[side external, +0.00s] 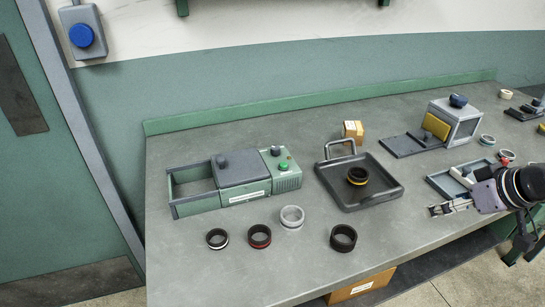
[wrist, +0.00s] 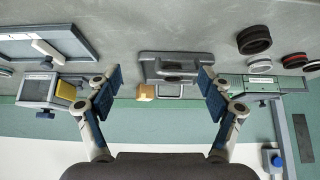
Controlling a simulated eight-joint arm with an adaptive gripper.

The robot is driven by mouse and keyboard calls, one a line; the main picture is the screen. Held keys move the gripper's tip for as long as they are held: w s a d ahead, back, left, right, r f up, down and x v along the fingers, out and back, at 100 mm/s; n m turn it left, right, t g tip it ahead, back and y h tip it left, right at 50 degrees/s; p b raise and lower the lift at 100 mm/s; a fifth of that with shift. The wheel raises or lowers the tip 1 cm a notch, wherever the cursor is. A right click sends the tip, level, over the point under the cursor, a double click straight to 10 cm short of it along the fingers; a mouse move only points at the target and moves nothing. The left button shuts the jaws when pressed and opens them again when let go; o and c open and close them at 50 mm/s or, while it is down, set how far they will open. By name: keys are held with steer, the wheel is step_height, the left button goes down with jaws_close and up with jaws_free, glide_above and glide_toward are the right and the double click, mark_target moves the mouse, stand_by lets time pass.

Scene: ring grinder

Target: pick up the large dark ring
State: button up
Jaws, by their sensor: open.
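The large dark ring (side external: 343,238) is plain black and lies flat on the bench, near the front edge. It also shows in the wrist view (wrist: 254,40), at the upper right. My gripper (side external: 452,194) is at the right of the side view, above the bench and well apart from the ring. In the wrist view its two fingers (wrist: 160,82) are spread wide with nothing between them. The far side of the gripper is hidden in the side view.
Smaller rings with a white stripe (side external: 217,239) and a red band (side external: 259,236), and a pale grey ring (side external: 292,217), lie left of the large ring. A dark tray (side external: 330,183) holds a yellow-banded ring (side external: 357,176). A green machine (side external: 240,180) stands behind.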

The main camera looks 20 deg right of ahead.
stand_by(0.7)
steer(key=m+g, duration=0.7)
steer(key=m, duration=1.3)
glide_above(344, 233)
steer(key=s+a, duration=0.2)
steer(key=f, duration=0.4)
steer(key=shift+s+d+f, duration=0.15)
steer(key=shift+d+f, duration=0.05)
steer(key=shift+f, duration=0.1)
steer(key=shift+w+a+f, duration=0.1)
steer(key=shift+f, duration=1.2)
steer(key=shift+w+f, duration=0.1)
steer(key=shift+f, duration=1.2)
steer(key=c, duration=1.4)
